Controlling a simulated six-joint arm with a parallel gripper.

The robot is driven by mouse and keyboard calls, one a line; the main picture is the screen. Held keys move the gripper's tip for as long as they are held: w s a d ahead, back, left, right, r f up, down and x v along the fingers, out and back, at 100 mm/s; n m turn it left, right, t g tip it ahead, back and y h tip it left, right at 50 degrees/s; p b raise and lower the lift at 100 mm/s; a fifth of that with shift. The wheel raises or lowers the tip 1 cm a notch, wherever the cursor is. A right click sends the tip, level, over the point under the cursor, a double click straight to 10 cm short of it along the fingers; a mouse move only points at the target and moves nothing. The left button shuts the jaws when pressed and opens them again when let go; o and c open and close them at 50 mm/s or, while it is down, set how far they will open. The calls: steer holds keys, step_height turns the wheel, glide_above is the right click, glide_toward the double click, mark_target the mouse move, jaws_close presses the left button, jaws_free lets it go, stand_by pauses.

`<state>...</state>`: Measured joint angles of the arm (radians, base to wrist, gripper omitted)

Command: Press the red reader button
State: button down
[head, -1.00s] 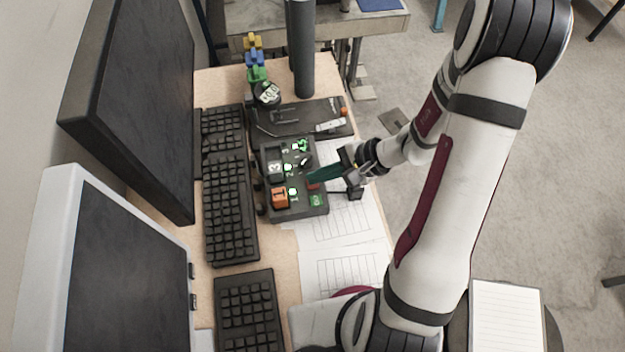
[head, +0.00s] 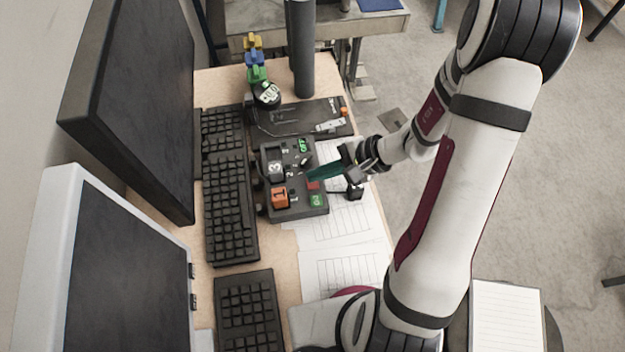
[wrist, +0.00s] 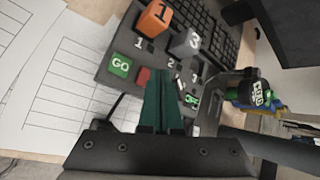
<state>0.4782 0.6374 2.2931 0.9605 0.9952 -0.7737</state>
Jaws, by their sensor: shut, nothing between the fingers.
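The control box (head: 268,205) is a dark panel with an orange cube marked 1 (head: 280,197), a grey cube marked 3 (head: 276,168) and green labels. The small red button (head: 313,185) is on its right side, between the green GO label (head: 317,200) and my fingertips. In the wrist view the red button (wrist: 143,76) lies just left of my fingertips, next to the GO label (wrist: 120,65). My gripper (head: 309,179) has green fingers, which are shut and empty over the box. Whether the tips touch the panel cannot be told.
A green OFF label (head: 303,145) is at the box's far end. Keyboards (head: 229,205) and monitors stand to the left. Printed sheets (head: 345,270) lie to the right and in front. A tray with a metal clip (head: 330,125) sits behind the box.

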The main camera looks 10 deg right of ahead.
mark_target(318, 183)
steer(key=shift+r, duration=2.6)
steer(key=s+r+n+g+h, duration=0.1)
steer(key=s+r+n+h, duration=0.2)
steer(key=s, duration=0.6)
steer(key=s+a+r+n+g+h, duration=0.1)
steer(key=s+r+n+g+h, duration=0.1)
steer(key=s+r+n+h, duration=0.2)
steer(key=s+r, duration=0.3)
steer(key=s, duration=0.2)
steer(key=shift+a+r, duration=0.25)
steer(key=shift+r, duration=0.1)
